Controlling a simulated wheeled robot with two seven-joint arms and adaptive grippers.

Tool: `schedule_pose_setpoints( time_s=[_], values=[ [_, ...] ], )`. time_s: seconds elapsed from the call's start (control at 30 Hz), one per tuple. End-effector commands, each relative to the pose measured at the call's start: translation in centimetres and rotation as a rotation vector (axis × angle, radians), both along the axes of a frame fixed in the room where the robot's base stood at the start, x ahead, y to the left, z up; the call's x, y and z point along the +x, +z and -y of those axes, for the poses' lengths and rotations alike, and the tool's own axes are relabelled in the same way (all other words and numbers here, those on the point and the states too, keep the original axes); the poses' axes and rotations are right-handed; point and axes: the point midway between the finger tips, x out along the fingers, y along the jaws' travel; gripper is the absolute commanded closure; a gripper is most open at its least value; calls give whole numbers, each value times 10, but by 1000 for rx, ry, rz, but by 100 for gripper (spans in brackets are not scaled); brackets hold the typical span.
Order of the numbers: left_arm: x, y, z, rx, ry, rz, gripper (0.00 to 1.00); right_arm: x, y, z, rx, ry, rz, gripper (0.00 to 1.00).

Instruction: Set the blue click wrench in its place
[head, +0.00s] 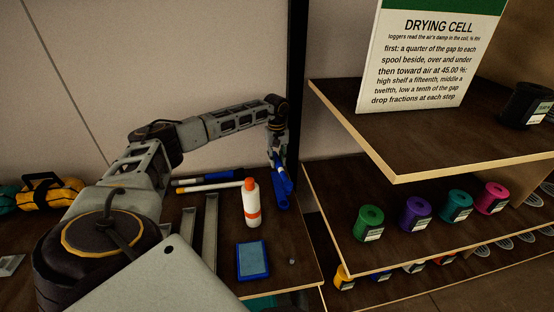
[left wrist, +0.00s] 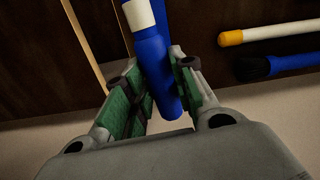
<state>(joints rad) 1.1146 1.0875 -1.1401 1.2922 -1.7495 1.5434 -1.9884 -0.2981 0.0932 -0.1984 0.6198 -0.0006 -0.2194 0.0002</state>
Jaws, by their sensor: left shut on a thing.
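My left gripper (head: 279,160) reaches over the back right of the dark table, near the black post. It is shut on the blue click wrench (head: 282,186), which hangs tilted below the fingers. In the left wrist view the wrench (left wrist: 152,52) shows as a blue shaft with a white band, between the green finger pads of my left gripper (left wrist: 155,88). Its far end runs out of that view. I cannot tell whether the wrench touches the table. No place marked for it can be made out. My right gripper is not in view.
A white bottle with orange bands (head: 251,204), a blue pad (head: 252,261) and grey metal bars (head: 210,232) are on the table (head: 290,268). A blue-handled brush (left wrist: 280,66) and an orange-tipped white stick (left wrist: 275,33) lie close by. Shelves with colored spools (head: 369,222) stand right.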

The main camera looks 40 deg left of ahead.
Motion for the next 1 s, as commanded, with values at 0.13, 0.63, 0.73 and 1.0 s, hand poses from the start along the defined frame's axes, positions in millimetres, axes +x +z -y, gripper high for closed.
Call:
schedule_pose_setpoints(
  time_s=[0.13, 0.63, 0.73, 1.0],
  values=[
    [0, 1, 0, 0, -66, 1, 100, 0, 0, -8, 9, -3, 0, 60],
    [0, 1, 0, -2, -95, 1, 100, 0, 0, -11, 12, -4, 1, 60],
    [0, 1, 0, -2, -95, 0, 100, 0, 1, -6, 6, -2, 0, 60],
    [1, -9, -1, -3, -95, -1, 100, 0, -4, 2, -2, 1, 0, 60]
  ],
)
